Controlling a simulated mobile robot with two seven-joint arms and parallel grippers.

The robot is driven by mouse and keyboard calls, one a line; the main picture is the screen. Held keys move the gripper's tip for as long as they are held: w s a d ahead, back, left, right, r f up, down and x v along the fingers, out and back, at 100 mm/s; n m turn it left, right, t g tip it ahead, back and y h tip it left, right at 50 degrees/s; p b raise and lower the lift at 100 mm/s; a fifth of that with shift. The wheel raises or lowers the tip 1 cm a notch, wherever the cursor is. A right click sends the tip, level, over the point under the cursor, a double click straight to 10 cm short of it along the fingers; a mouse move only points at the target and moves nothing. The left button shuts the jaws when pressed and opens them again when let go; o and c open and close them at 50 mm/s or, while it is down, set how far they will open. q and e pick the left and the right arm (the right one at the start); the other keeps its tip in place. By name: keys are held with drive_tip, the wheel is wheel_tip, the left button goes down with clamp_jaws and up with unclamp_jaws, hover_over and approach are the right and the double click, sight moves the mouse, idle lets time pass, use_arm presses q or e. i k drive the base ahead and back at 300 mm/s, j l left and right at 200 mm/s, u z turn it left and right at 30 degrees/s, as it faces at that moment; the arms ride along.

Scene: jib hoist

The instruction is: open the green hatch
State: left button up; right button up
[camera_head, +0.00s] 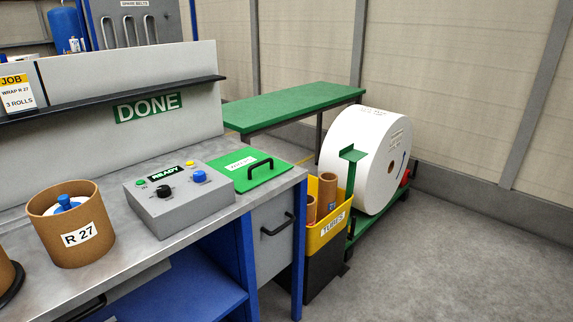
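The green hatch (245,169) is a flat green lid at the right end of the grey workbench top. It lies flat and looks closed. It has a white label (240,163) and a black bar handle (261,168) towards its right side. What is under it is hidden. Neither of my grippers shows in the head view.
A grey control box (178,197) stands left of the hatch, with a brown R 27 tub (72,224) further left. A yellow and black tubes bin (327,232) stands right of the bench, before a large white roll (366,160). Behind is a green table (290,105). Floor at right is clear.

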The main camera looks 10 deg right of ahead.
sight(245, 161)
drive_tip(key=i+l, duration=0.15)
drive_tip(key=l, duration=0.15)
drive_tip(key=i+l, duration=0.2)
drive_tip(key=i+l+u, duration=0.1)
drive_tip(key=l, duration=0.3)
drive_tip(key=i+l, duration=0.2)
drive_tip(key=l, duration=0.15)
